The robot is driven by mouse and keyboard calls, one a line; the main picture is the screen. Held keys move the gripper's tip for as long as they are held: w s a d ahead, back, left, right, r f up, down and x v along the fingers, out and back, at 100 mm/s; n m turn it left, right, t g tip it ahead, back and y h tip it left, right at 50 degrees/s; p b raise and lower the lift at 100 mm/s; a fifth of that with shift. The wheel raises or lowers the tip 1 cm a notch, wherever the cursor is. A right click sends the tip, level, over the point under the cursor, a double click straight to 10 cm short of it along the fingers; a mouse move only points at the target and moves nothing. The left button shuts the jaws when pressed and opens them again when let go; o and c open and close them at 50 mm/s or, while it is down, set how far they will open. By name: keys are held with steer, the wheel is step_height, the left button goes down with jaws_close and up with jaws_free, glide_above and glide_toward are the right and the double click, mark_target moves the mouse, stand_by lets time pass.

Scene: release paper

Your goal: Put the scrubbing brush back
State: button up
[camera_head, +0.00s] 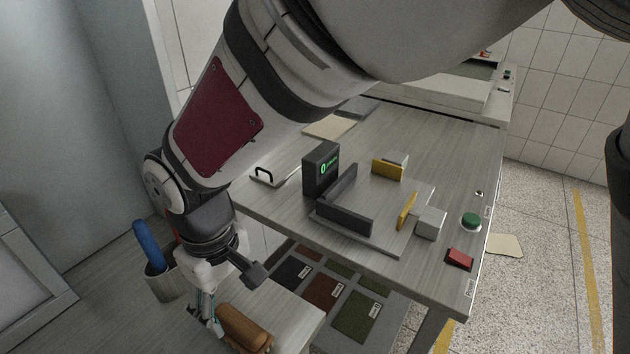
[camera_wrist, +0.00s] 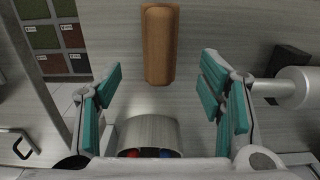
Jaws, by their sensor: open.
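A brown rounded bar (camera_head: 243,328), which looks like the scrubbing brush's wooden body, lies on a light grey surface (camera_head: 290,320) low in the head view. In the wrist view the brown bar (camera_wrist: 160,45) lies at top centre, lengthwise, ahead of my gripper. My gripper (camera_wrist: 160,88) is open and empty, with teal pads either side of the gap. In the head view my gripper (camera_head: 207,312) hangs just left of the bar. A grey metal cup (camera_head: 166,285) stands to the left; it also shows in the wrist view (camera_wrist: 149,130).
The cup holds a blue handle (camera_head: 148,244) and something red. A higher worktable (camera_head: 400,135) carries a fixture with a dark display box (camera_head: 320,169), yellow blocks and buttons. Labelled swatches (camera_head: 322,289) lie below it. My arm covers the upper middle of the head view.

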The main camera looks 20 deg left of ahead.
steer(key=shift+w+d+r, duration=0.1)
steer(key=shift+r, duration=0.65)
steer(key=w+d+r+m+t, duration=0.1)
steer(key=w+d+r+m, duration=0.2)
steer(key=d, duration=0.4)
steer(key=w+d+r+m, duration=0.1)
steer(key=w+d+r, duration=0.1)
steer(key=d+r, duration=0.35)
steer(key=w+d+r+m+t, duration=0.1)
steer(key=w+d+r+m, duration=0.15)
steer(key=d, duration=0.65)
steer(key=s+d+r+m+t, duration=0.1)
steer(key=s+d+m, duration=0.3)
steer(key=d, duration=0.6)
steer(key=s+d+r+m+t, duration=0.1)
steer(key=s+d+m, duration=0.3)
steer(key=d, duration=0.5)
steer(key=shift+s+d+r, duration=0.15)
steer(key=shift+s+d, duration=0.2)
steer(key=shift+s, duration=0.4)
steer(key=shift+r+p, duration=0.45)
steer(key=shift+r, duration=0.1)
